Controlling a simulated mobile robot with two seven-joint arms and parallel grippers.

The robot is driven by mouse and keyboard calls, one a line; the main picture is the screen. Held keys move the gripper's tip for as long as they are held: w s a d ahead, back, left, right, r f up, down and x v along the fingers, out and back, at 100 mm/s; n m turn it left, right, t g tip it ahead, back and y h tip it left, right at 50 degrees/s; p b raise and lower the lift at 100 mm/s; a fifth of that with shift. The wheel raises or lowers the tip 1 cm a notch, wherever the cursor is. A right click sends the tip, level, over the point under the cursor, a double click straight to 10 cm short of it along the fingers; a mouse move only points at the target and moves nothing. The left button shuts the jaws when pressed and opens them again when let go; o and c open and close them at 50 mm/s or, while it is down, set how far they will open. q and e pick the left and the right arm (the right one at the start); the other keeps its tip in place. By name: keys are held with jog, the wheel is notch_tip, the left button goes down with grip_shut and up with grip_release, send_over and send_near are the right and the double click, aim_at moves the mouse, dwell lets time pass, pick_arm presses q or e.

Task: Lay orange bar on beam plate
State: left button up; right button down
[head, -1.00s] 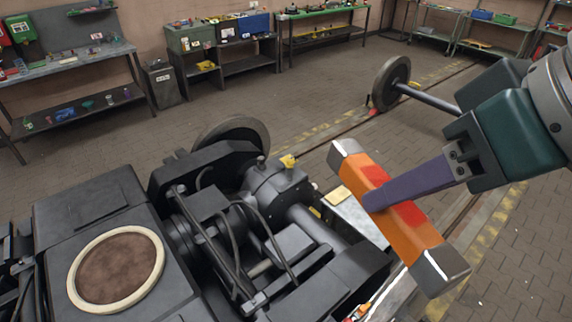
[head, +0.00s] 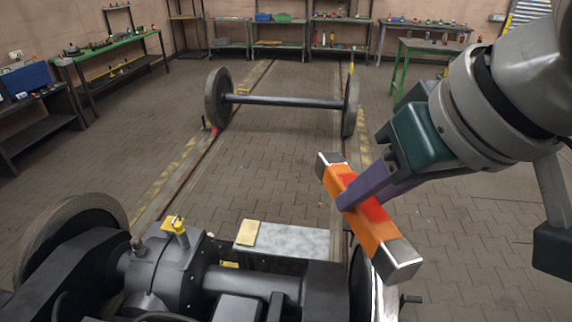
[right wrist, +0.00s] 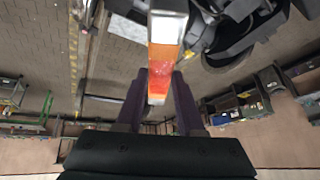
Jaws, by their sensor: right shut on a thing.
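The orange bar (head: 372,226) has grey metal end caps and red patches. My right gripper (head: 362,200) is shut on the bar near its middle and holds it in the air, tilted, right of the bogie. In the right wrist view the bar (right wrist: 164,55) runs lengthwise between the two purple fingers of the gripper (right wrist: 158,92). A flat light-grey plate (head: 290,243), likely the beam plate, lies on the bogie left of the bar, with a small yellowish block (head: 247,233) on its left end. My left gripper is not in view.
The dark bogie (head: 190,275) fills the lower left, with a yellow-topped fitting (head: 178,228) standing up on it. A wheelset (head: 285,101) stands on the rails behind. Workbenches and shelves line the walls. The paved floor between is clear.

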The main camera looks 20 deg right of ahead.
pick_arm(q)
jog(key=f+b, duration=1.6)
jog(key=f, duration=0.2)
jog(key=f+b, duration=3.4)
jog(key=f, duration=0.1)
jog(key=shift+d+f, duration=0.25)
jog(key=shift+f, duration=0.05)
pick_arm(e)
jog(key=d+f+m+h, duration=0.1)
jog(key=f, duration=2.2)
jog(key=w+d+f+m+g+h, duration=0.1)
jog(key=f+m, duration=0.1)
jog(key=f, duration=2.2)
jog(key=w+d+f+m+h, duration=0.1)
jog(key=f, duration=2.2)
jog(key=shift+f+m, duration=0.2)
jog(key=shift+m, duration=0.2)
pick_arm(q)
jog(key=shift+b, duration=0.35)
pick_arm(e)
jog(key=shift+f, duration=0.1)
